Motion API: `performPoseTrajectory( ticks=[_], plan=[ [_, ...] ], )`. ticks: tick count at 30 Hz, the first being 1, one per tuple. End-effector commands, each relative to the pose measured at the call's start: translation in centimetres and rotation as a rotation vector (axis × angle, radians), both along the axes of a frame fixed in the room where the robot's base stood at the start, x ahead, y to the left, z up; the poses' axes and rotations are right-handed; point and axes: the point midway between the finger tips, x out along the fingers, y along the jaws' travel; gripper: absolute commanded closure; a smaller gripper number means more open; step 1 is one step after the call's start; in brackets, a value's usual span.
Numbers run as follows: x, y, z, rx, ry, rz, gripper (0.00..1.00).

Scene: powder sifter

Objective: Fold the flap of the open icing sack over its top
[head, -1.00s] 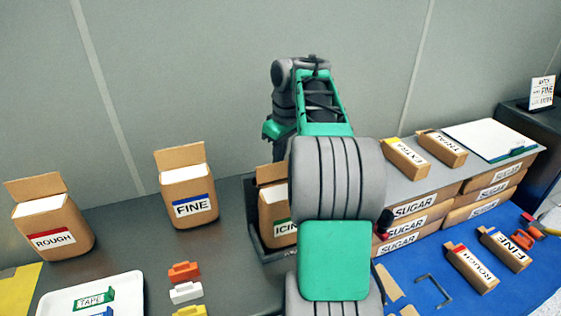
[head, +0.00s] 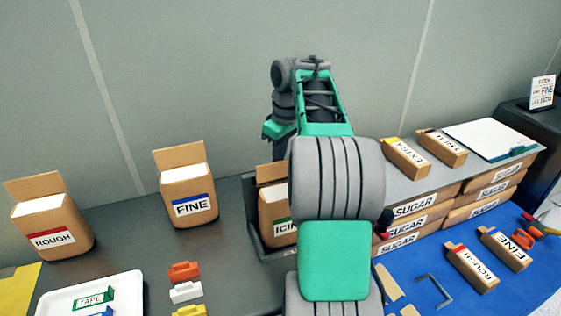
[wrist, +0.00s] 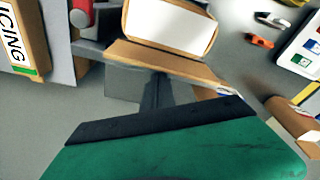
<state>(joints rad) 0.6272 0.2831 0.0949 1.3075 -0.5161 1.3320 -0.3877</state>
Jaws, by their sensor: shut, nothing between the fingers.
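The open icing sack (head: 272,221) stands in a dark holder (head: 253,228) in the head view, its right part hidden by my arm. Its brown flap (head: 270,172) stands up at the back. In the wrist view the white filling of the icing sack (wrist: 170,24) shows at the top, with the flap (wrist: 165,61) on the near side, still off the top. My gripper (wrist: 155,92) is shut and empty, its dark fingers close behind the flap. Whether they touch it I cannot tell. In the head view my arm hides the gripper.
Open FINE (head: 189,190) and ROUGH (head: 50,225) sacks stand to the left, flaps up. A white tray (head: 130,285) and coloured clips (head: 185,271) lie in front. Stacked SUGAR packs (head: 414,205) are at right. A boxed ICING pack (wrist: 22,45) shows in the wrist view.

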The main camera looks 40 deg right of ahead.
Motion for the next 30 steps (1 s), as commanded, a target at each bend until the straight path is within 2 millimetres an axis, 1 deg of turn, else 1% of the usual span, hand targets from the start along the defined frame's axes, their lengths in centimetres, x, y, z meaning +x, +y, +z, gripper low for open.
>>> performPoseTrajectory(
  ticks=[1,3,9,30],
  plan=[
    [0.0,0.0,-0.5,0.000,0.000,0.000,1.00],
    [0.0,0.0,-0.8,0.000,0.000,0.000,1.00],
    [-0.2,0.1,-1.1,0.001,0.002,0.000,1.00],
    [-3.7,0.9,-1.7,0.009,0.018,-0.003,1.00]
  ],
)
